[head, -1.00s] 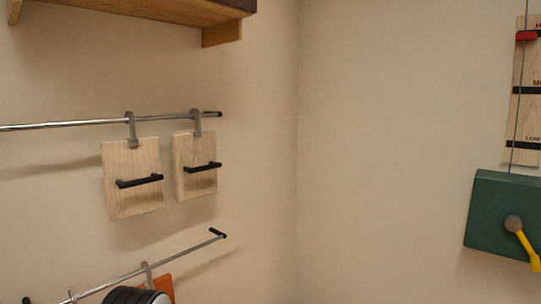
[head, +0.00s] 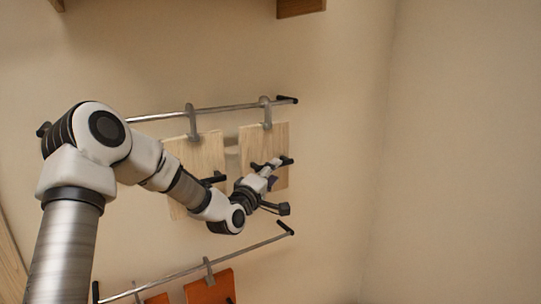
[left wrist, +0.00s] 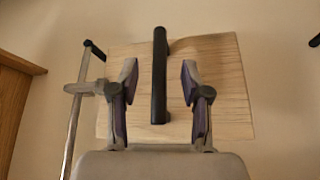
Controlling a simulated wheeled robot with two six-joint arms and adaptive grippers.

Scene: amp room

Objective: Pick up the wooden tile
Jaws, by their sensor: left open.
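Two pale wooden tiles hang by grey hooks from the upper rail, each with a black bar handle. The right wooden tile (head: 251,145) is in front of my left gripper (head: 272,176); the left wooden tile (head: 207,150) is partly hidden behind my arm. In the left wrist view, a wooden tile (left wrist: 217,58) fills the middle, with its black handle (left wrist: 159,85) between the two spread fingers of my left gripper (left wrist: 160,70). The fingers are open, one on each side of the handle, with gaps to it. My right gripper is out of view.
The upper metal rail (head: 232,107) holds the hooks. A lower rail (head: 240,250) below carries orange tiles (head: 211,289). A wooden shelf end (head: 301,7) shows at the top. The wall to the right is bare.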

